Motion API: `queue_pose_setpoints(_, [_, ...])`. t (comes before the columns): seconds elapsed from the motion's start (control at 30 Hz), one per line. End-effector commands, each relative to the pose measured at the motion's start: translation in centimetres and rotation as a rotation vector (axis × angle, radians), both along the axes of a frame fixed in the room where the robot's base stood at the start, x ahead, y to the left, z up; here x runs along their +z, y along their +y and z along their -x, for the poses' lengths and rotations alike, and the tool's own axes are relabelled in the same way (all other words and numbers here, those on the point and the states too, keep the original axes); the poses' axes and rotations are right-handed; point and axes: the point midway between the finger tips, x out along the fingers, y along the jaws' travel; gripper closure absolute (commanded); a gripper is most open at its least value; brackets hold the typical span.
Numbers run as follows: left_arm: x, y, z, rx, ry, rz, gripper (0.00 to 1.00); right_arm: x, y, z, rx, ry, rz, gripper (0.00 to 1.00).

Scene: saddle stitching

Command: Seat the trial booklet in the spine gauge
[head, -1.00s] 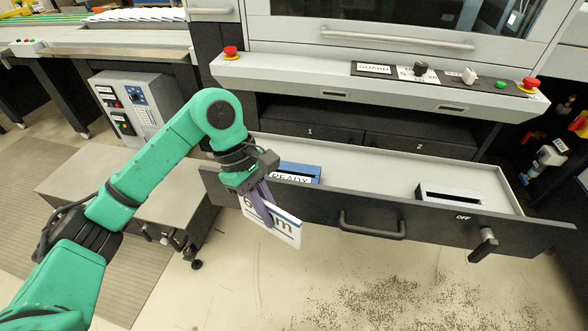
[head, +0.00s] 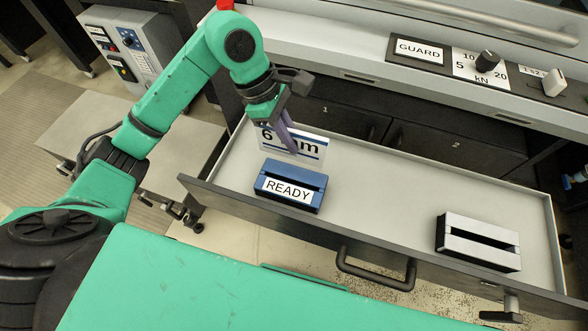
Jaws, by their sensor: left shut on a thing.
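The trial booklet, a white card marked "6 mm" with a dark stripe (head: 312,155), is held upright by my left gripper (head: 287,143). The gripper's purple fingers are shut on it and cover part of its face. The booklet is over the left part of the open drawer, just behind the blue slotted block labelled READY (head: 291,185). A light grey slotted block (head: 478,240) sits at the drawer's right. Neither block is labelled as the spine gauge. My right gripper is not in view.
The drawer (head: 400,205) has a dark front with a handle (head: 375,268), and its floor between the blocks is clear. A panel with a GUARD label (head: 419,49) and a black knob (head: 487,62) overhangs behind. A grey control box (head: 130,48) stands at left.

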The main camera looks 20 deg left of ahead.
Motion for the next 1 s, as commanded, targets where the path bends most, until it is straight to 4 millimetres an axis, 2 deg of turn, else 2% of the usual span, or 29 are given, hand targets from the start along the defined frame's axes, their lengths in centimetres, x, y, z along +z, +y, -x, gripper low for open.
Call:
queue_pose_setpoints(0.1, [-3.9, 0.0, 0.2, 0.001, 0.009, 0.0, 1.0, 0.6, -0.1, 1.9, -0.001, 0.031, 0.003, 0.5])
queue_pose_setpoints(0.17, [-5.9, 0.0, 0.2, 0.001, 0.009, 0.0, 1.0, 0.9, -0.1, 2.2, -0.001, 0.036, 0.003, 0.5])
queue_pose_setpoints(0.3, [-9.7, 0.0, 0.2, -0.001, 0.005, 0.001, 1.0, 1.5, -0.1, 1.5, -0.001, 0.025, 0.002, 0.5])
queue_pose_setpoints(0.43, [-11.7, 0.0, 0.1, 0.0, 0.003, 0.001, 1.0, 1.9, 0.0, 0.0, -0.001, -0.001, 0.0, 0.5])
queue_pose_setpoints(0.6, [-14.9, 0.0, 0.1, -0.001, 0.001, 0.001, 1.0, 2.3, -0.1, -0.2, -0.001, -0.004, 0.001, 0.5])
queue_pose_setpoints(0.97, [-15.8, 0.0, 0.0, -0.002, -0.002, -0.001, 1.0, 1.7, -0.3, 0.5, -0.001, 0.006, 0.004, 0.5])
queue_pose_setpoints(1.0, [-15.7, 0.0, 0.0, -0.002, -0.002, -0.001, 0.79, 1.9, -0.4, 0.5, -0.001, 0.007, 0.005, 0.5])
